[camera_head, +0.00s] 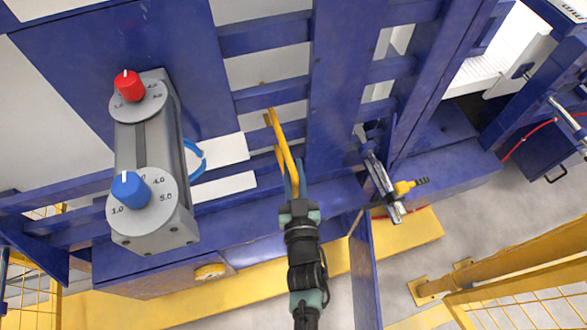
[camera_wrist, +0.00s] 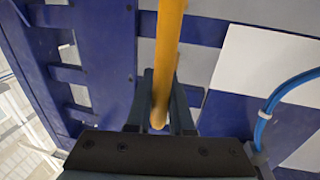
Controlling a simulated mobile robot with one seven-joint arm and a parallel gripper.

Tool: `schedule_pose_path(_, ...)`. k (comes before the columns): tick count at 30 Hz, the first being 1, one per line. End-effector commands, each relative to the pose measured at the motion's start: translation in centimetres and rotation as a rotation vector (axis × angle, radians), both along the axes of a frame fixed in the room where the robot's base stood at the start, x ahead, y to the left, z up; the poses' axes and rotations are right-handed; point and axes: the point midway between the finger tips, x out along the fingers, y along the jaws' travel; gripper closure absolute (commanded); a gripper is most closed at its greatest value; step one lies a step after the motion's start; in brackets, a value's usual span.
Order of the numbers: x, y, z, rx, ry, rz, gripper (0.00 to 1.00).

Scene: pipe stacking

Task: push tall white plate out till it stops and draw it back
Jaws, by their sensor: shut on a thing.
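My gripper (camera_head: 295,188) reaches up from the bottom of the head view to the blue frame. It is shut on a yellow bar (camera_head: 283,145), which runs up and slightly left from the fingers. In the wrist view, my gripper (camera_wrist: 159,118) has a finger on each side of the yellow bar (camera_wrist: 168,45). A white plate (camera_head: 236,150) shows left of the gripper, partly hidden by a blue rail. It also shows at the right of the wrist view (camera_wrist: 262,75), with a blue curved handle or tube (camera_wrist: 285,95) beside it. Whether the yellow bar joins the plate is hidden.
A grey box (camera_head: 150,215) with a red knob (camera_head: 129,86) and a blue knob (camera_head: 130,190) stands at left. Blue beams (camera_head: 340,90) surround the gripper. A metal fitting with a yellow connector (camera_head: 405,187) is at right. Yellow railing (camera_head: 510,260) stands at lower right.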

Motion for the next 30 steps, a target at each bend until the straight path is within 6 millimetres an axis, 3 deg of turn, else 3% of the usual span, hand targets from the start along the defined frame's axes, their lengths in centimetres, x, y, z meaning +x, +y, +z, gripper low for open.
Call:
schedule_pose_path(12, 0.0, 0.0, 0.0, 0.0, 0.0, 0.0, 1.0)
schedule_pose_path(22, 3.8, 1.3, 0.0, 0.001, -0.003, 0.0, 1.0)
schedule_pose_path(30, 4.0, 1.3, 0.0, 0.001, 0.001, 0.0, 1.0)
